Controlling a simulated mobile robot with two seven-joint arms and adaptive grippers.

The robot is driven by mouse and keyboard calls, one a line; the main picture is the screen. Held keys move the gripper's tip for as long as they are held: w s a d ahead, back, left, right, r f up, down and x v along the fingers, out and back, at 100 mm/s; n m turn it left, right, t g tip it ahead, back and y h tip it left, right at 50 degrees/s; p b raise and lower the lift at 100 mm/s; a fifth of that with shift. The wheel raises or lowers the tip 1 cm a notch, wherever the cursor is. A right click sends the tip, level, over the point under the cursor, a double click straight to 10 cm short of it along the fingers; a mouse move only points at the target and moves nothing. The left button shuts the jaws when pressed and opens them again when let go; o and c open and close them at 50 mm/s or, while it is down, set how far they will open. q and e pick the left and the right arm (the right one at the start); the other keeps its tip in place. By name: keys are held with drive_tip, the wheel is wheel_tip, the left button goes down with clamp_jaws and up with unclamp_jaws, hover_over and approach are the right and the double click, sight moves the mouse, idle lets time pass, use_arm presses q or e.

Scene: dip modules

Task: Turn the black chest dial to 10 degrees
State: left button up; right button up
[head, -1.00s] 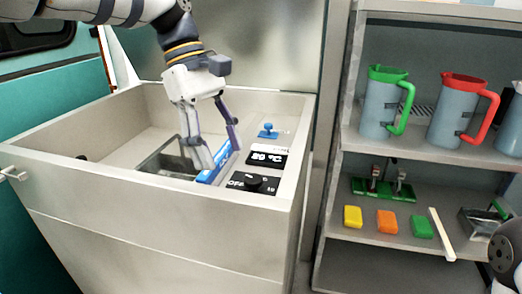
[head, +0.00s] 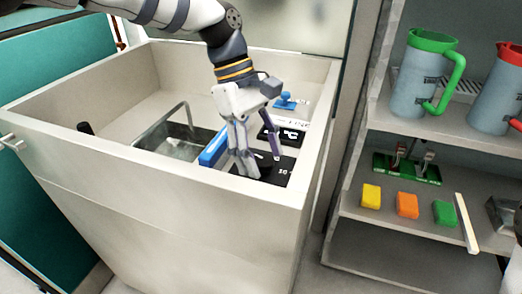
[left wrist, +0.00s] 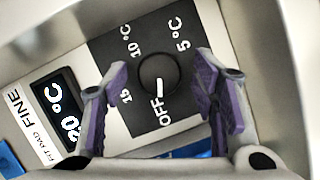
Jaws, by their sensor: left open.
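The black chest dial (left wrist: 158,75) is a round knob on a black panel (left wrist: 120,45) marked OFF, 5 °C, 10 °C and 15. Its white pointer line points at OFF. In the head view the panel (head: 284,173) lies inside the pale chest (head: 140,215), and my fingers hide most of the dial. My left gripper (head: 262,164) is open and reaches down over the panel. In the left wrist view its purple-padded fingers (left wrist: 163,78) stand either side of the dial, with gaps visible.
A display (left wrist: 55,108) reading 20 °C, a blue bar (head: 213,148), a blue knob (head: 285,101) and a metal basket (head: 172,140) are close by. The chest's walls (head: 318,125) enclose the area. Shelves (head: 420,220) with jugs and coloured blocks stand right.

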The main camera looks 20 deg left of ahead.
use_arm(q)
drive_tip(key=c, duration=1.1)
